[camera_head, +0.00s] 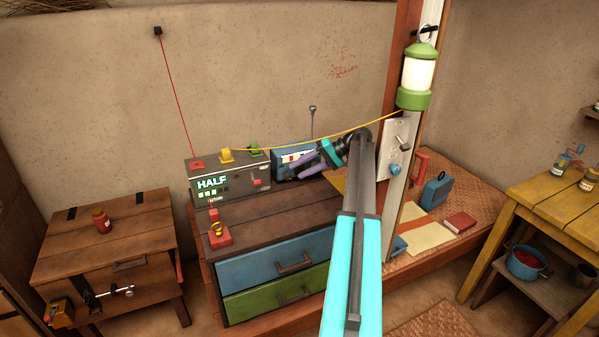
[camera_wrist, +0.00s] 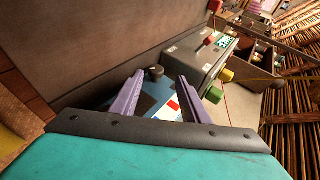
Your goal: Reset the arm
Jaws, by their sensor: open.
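My arm reaches up through the middle of the head view, and my gripper (camera_head: 292,173) is above the back of the dresser top, in front of a blue box with a red and white label (camera_head: 289,155). In the wrist view my gripper (camera_wrist: 160,85) shows two purple fingers spread apart, with nothing between them held. The blue box (camera_wrist: 160,110) with a dark knob lies beyond and below the fingers, partly hidden by them. I cannot tell whether the fingers touch it.
A wooden chest (camera_head: 105,250) is at left, a yellow table (camera_head: 555,205) at right.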

